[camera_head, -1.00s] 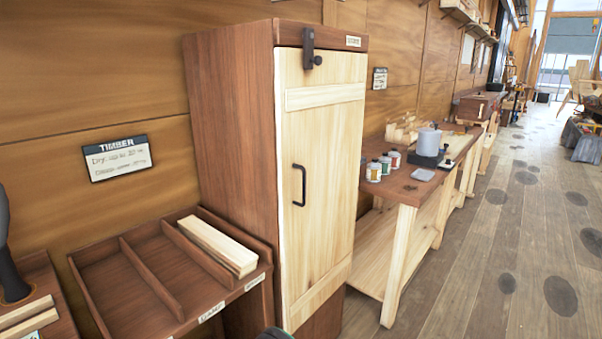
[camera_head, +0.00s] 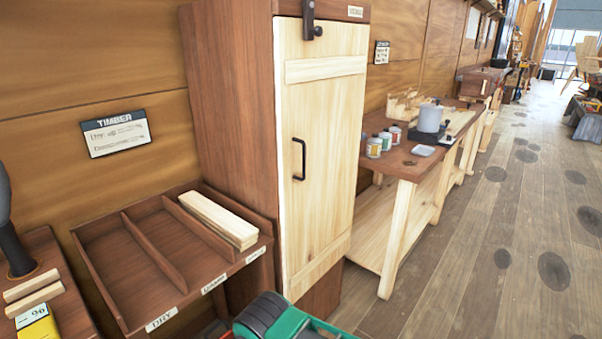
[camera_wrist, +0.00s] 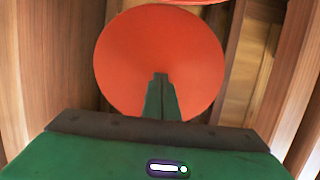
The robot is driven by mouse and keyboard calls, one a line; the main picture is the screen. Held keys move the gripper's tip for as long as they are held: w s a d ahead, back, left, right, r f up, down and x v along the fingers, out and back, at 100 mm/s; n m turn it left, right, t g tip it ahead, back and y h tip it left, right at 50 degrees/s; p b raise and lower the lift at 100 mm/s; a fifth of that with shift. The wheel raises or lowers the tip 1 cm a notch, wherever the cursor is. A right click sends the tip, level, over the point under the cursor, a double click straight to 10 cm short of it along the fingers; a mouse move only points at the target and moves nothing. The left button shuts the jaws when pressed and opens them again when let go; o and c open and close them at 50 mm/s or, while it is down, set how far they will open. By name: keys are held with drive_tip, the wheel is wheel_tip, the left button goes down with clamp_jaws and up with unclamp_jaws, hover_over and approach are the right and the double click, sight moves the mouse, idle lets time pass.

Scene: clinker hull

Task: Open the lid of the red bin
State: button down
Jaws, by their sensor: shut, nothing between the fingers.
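In the wrist view a round orange-red surface (camera_wrist: 125,50) fills the upper middle. It looks like part of the red bin, but I cannot tell whether it is the lid or the body. A sliver of a second red edge (camera_wrist: 180,2) shows at the top of that view. My gripper (camera_wrist: 161,78) is shut and empty, its dark green fingers pointing at the red surface and overlapping its lower middle. I cannot tell whether they touch it. In the head view the fingers are hidden, and no whole red bin can be made out there.
A timber rack (camera_head: 150,250) with dividers and light boards (camera_head: 219,220) stands at left. Beside it is a tall cabinet (camera_head: 325,150), its door shut. A workbench (camera_head: 408,168) with jars stands beyond. The wooden floor (camera_head: 480,270) at right is mostly clear.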

drive_tip(key=shift+w+a+r, duration=0.1)
drive_tip(key=shift+a, duration=0.05)
drive_tip(key=shift+w+a+r, duration=0.55)
drive_tip(key=shift+w+a, duration=0.15)
drive_tip(key=shift+a, duration=0.05)
drive_tip(key=shift+w+a+r, duration=0.25)
drive_tip(key=shift+w+a, duration=0.1)
drive_tip(key=shift+a, duration=0.1)
drive_tip(key=shift+w+a+r, duration=0.2)
drive_tip(key=shift+w+a, duration=0.15)
drive_tip(key=shift+a, duration=0.1)
drive_tip(key=s+d, duration=0.6)
drive_tip(key=d, duration=0.1)
drive_tip(key=shift+s+d+r, duration=0.25)
drive_tip(key=shift+d+r, duration=0.1)
drive_tip(key=shift+r, duration=0.1)
